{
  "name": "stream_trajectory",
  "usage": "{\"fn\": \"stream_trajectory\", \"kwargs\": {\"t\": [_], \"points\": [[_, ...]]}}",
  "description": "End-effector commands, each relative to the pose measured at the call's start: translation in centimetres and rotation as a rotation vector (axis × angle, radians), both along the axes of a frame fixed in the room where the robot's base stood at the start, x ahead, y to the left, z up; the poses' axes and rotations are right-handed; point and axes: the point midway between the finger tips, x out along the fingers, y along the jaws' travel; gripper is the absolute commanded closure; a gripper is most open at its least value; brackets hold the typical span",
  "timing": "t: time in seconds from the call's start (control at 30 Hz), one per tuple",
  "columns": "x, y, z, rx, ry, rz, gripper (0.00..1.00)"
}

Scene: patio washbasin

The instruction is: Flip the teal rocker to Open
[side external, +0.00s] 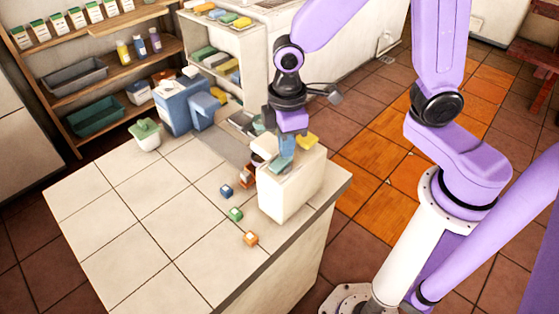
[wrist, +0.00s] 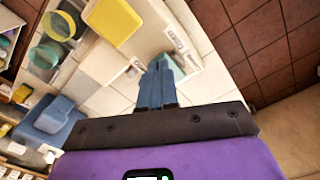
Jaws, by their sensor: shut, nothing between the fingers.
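The teal rocker (side external: 281,165) is on top of a white box (side external: 290,193) near the table's right edge. In the wrist view a teal part of the rocker (wrist: 179,72) shows just right of my fingertips, and the rest is hidden behind them. My gripper (side external: 287,153) points down at the rocker from above, its blue fingers shut and empty. In the wrist view the shut fingers (wrist: 158,66) overlap the rocker; I cannot tell whether they touch it. Small labels lie around the rocker, too blurred to read, so its setting is unclear.
A yellow piece (side external: 307,141) is on the box behind the rocker; it also shows in the wrist view (wrist: 112,22). A blue container (side external: 184,104) stands behind. The left tabletop is clear.

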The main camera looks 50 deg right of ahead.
Motion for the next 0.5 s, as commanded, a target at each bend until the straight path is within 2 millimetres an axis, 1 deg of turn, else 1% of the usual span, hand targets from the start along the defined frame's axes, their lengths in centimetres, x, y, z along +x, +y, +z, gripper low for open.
{"fn": "stream_trajectory", "kwargs": {"t": [0.5], "points": [[0.01, 0.02, -0.66, 0.001, 0.0, 0.0, 1.0]]}}
